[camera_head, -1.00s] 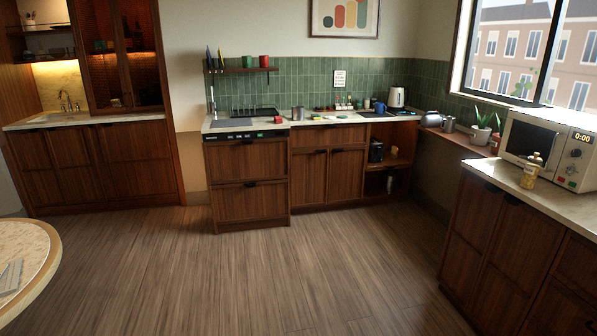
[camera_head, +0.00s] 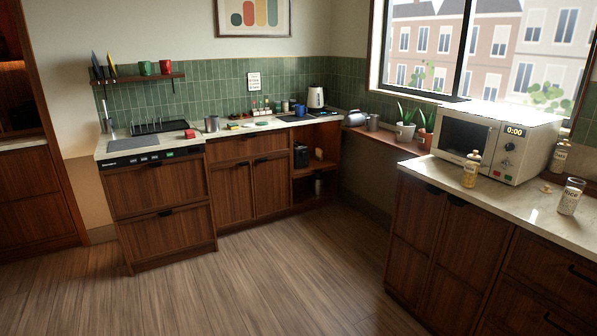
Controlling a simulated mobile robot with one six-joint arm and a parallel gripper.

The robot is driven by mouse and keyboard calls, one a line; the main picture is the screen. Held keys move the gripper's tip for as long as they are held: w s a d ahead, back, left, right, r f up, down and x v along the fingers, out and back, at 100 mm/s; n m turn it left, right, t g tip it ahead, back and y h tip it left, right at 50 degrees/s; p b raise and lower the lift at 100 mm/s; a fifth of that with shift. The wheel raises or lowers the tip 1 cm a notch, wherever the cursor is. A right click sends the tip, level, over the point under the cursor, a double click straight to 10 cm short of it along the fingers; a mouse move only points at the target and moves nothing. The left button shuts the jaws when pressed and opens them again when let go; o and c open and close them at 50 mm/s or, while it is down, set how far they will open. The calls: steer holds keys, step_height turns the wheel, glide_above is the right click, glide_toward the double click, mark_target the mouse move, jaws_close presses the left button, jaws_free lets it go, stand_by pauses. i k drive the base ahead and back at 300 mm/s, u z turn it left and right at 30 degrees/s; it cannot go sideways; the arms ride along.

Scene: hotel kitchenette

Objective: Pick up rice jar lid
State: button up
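A glass jar (camera_head: 570,197) with a pale label stands on the right counter, near the right edge of the view. Its top looks open, and the label is too small to read surely. A small tan, knobbed piece (camera_head: 547,189) lies on the counter just left of the jar, apart from it. It looks like a lid, but I cannot tell for sure that it is the rice jar lid. My gripper is not in view.
A white microwave (camera_head: 497,140) stands on the right counter (camera_head: 425,168). A corked bottle (camera_head: 472,169) is in front of it, and another jar (camera_head: 560,156) stands beside its right side. Potted plants (camera_head: 405,130) are further left. The wooden floor (camera_head: 270,285) is clear.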

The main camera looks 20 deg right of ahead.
mark_target(546, 190)
steer(key=z, duration=0.7)
steer(key=i, duration=0.7)
steer(key=z, duration=0.45)
